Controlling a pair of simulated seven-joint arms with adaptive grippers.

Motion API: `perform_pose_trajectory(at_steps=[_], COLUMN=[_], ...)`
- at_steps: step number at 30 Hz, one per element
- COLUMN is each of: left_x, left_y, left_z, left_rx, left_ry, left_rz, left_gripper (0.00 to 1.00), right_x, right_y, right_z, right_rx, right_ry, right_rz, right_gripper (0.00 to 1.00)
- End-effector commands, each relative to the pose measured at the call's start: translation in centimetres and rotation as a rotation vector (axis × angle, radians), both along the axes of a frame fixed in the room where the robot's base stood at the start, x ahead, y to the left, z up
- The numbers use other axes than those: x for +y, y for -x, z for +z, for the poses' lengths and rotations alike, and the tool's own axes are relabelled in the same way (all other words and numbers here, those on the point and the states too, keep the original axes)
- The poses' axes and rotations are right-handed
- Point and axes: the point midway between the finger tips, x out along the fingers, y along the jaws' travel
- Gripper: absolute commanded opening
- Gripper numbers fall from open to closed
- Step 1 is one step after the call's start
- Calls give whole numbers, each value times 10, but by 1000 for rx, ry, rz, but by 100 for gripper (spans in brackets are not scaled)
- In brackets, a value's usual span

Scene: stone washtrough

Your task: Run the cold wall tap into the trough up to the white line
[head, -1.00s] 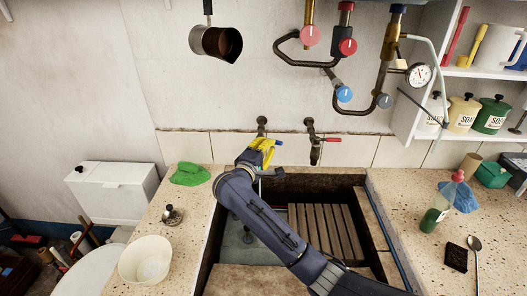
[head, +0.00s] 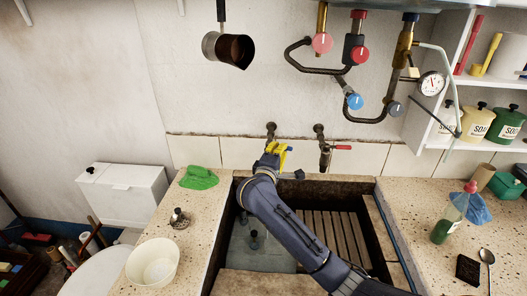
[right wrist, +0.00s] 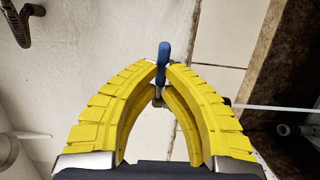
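The stone trough (head: 378,236) is sunk in the speckled counter; a slatted wooden rack lies in its right part. Its left floor (head: 255,250) looks grey-blue; I cannot tell whether water covers it. I cannot make out a white line. The cold wall tap (head: 271,130) is at the trough's back, mostly hidden behind my right gripper (head: 278,150). Its blue lever (right wrist: 163,60) stands between the yellow fingertips of my right gripper (right wrist: 162,72) in the right wrist view. The fingertips are close together and appear to pinch the lever. My left gripper is out of view.
A red-levered tap (head: 324,148) is close to the right of my gripper. Pipes with red and blue knobs (head: 354,101) hang above. A green cloth (head: 199,178), a white bowl (head: 153,263) and a soap bottle (head: 449,219) stand on the counter around the trough.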

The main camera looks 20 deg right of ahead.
Motion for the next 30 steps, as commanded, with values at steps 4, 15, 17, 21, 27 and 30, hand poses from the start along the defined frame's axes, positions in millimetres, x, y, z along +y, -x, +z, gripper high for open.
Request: perform_pose_trajectory(at_steps=[4, 15, 17, 21, 27, 30], left_x=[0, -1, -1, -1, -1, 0], left_y=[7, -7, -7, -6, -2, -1], left_z=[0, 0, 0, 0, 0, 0], left_rx=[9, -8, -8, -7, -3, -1], left_ry=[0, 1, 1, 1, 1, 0], left_rz=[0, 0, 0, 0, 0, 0], left_gripper=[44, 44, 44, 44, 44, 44], right_x=[-6, -9, -9, -8, 3, 13], right_y=[-4, -7, -7, -5, 11, 26], right_z=[1, 1, 1, 0, 0, -1], right_rx=[-1, -1, -1, -1, 0, 0], right_ry=[0, 1, 1, 0, -4, -4], right_rz=[-1, 0, 0, 0, 5, 8], right_gripper=[0, 0, 0, 0, 0, 0])
